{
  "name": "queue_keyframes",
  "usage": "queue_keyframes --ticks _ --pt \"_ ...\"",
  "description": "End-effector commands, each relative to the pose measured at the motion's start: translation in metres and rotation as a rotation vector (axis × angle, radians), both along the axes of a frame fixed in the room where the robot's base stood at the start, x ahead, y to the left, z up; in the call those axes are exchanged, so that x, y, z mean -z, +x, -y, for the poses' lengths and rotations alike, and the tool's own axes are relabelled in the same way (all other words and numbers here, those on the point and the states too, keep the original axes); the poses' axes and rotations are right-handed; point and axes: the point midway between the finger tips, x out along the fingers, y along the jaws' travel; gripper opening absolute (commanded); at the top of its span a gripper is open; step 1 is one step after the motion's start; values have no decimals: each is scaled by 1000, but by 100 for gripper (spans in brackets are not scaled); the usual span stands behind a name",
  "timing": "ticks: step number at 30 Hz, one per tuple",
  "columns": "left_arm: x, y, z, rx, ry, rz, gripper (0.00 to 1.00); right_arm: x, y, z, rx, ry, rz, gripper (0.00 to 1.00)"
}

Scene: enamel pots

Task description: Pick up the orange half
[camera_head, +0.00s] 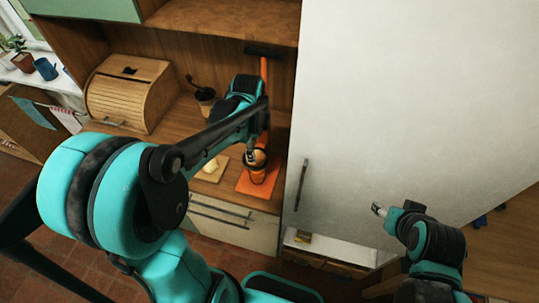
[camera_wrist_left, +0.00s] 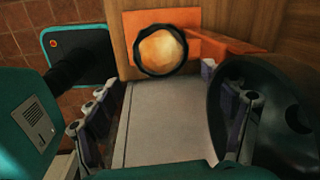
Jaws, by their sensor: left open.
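A rounded, pale orange piece that looks like the orange half (camera_wrist_left: 162,50) sits inside a dark round rim in the left wrist view. In the head view the same pale orange top (camera_head: 259,156) shows in a dark-rimmed holder on an orange base (camera_head: 258,188). My left gripper (camera_head: 251,156) is right at this holder, partly hiding it.
An orange post with a black handle (camera_head: 262,50) rises behind the holder. A small board (camera_head: 222,170) with a pale yellow piece (camera_head: 211,166) lies to its left. A wooden bread box (camera_head: 130,93) and a dark pot (camera_head: 205,97) stand further back. A tall white door (camera_head: 400,100) bounds the right.

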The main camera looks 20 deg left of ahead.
Motion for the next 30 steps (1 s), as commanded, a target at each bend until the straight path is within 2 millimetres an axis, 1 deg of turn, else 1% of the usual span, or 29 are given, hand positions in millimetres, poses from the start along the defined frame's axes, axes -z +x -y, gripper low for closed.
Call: queue_keyframes --ticks 1,8,12,14,18,23,24,26,27,30 --pt "8 1 -1 0 0 0 82 3 0 0 0 0 0 52" --pt "37 5 -1 -1 0 1 82 10 0 0 0 0 0 52" --pt "59 9 -2 -2 0 1 82 16 0 0 0 0 0 52" --pt "65 10 -2 -2 0 1 82 17 0 0 0 0 0 52" --pt "71 10 -2 -2 0 1 82 18 0 0 0 0 0 52" --pt "71 10 -2 -2 0 1 82 17 0 0 0 0 0 52" --pt "71 10 -2 -2 0 1 77 17 0 0 0 0 0 52" --pt "71 10 -2 -2 0 1 61 17 0 0 0 0 0 52" --pt "71 10 -2 -2 0 1 51 17 0 0 0 0 0 52" --pt "71 10 -2 -2 0 1 28 17 0 0 0 0 0 52"
